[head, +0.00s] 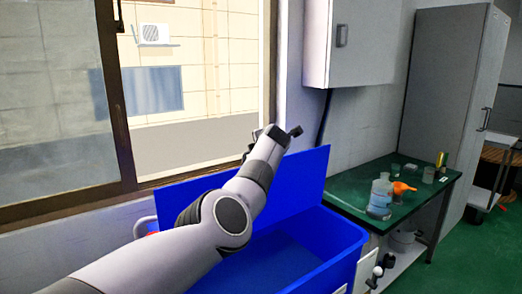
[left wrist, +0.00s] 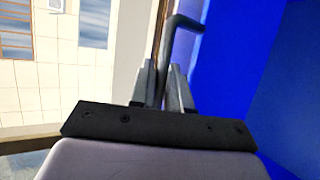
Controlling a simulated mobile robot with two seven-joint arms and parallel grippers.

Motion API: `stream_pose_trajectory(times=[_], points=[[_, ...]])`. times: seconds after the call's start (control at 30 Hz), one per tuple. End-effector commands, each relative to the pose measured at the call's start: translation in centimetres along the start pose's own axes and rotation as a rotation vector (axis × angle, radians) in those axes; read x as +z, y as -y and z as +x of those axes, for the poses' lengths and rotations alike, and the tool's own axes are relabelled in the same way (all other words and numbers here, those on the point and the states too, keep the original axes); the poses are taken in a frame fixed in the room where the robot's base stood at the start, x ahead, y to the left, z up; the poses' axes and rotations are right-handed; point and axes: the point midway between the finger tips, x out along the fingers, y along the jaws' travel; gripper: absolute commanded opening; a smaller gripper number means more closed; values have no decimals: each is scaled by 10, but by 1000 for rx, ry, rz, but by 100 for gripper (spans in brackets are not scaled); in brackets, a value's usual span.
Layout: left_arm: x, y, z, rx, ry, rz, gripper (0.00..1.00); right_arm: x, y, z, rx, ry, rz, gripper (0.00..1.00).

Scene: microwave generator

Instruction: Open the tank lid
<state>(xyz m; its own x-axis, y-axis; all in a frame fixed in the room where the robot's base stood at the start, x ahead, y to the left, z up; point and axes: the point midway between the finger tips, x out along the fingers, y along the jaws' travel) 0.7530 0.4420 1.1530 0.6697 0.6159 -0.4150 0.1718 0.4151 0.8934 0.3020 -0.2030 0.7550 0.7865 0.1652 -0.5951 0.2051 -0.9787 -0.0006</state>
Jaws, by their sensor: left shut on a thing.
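The blue tank (head: 325,245) stands below the window, with its inside visible from above. Its blue lid (head: 303,172) is raised and stands steeply tilted at the back of the tank. My left gripper (head: 278,134) is at the lid's upper edge, with my arm crossing in front of part of the lid and tank. In the left wrist view, my left gripper (left wrist: 160,82) is shut on a thin, bent grey handle (left wrist: 176,30) beside the blue lid (left wrist: 222,75). My right gripper is in neither view.
A green-topped table (head: 345,190) stands right of the tank, holding a clear bottle (head: 380,196) and an orange funnel (head: 402,188). A wall cabinet (head: 360,45) hangs above. The window frame (head: 125,130) is close behind my left arm.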

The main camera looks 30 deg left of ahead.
Motion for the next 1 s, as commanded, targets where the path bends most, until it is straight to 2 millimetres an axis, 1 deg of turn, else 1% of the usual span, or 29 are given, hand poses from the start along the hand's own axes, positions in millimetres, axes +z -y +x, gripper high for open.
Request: stream_pose_trajectory(times=[0.03, 0.7, 0.73, 0.77, 0.8, 1.0], points=[[0, -3, 0, -2, 0, -5, 0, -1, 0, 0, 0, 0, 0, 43], [-1, -2, 0, -22, -1, -12, 0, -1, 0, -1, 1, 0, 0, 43], [-1, -2, 0, -22, -1, -12, 27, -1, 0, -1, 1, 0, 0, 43], [-1, -2, 0, -22, -1, -12, 37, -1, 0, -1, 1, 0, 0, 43], [-1, -2, 0, -22, -1, -12, 38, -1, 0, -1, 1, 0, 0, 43], [0, -1, 0, -24, -1, -11, 38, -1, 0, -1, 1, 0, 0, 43]])
